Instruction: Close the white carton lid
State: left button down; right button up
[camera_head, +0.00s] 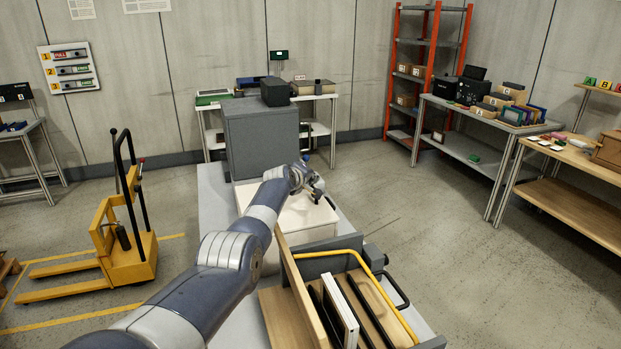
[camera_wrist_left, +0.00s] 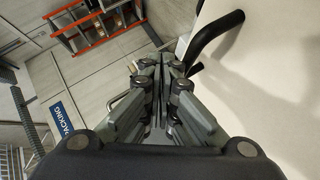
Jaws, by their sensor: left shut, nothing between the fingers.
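The white carton (camera_head: 305,232) stands on the grey bench behind the wooden rack. Its pale, flat top (camera_head: 290,217), which looks like the lid, lies roughly level; I cannot tell whether it is fully seated. My left gripper (camera_head: 318,194) is over the far right part of this top, shut and empty. My forearm and wrist hide the top's left and far parts. In the left wrist view, the shut fingers (camera_wrist_left: 160,70) point past a large white surface (camera_wrist_left: 275,70) at the right, with a black curved bar (camera_wrist_left: 212,36) beside them. My right gripper is not in view.
A wooden rack (camera_head: 291,290) with upright panels and a yellow bar (camera_head: 345,252) stands in front of the carton. A grey cabinet (camera_head: 262,140) stands behind it. A yellow pallet truck (camera_head: 125,250) is at the left. The floor right of the bench is clear.

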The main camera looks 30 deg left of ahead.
pick_arm(q)
jog(key=shift+r, duration=0.1)
jog(key=shift+r+p, duration=0.3)
jog(key=shift+p, duration=0.05)
jog(key=s+d+r+p, duration=0.4)
jog(key=s+r+p, duration=0.1)
jog(key=r, duration=0.5)
jog(key=shift+s, duration=0.55)
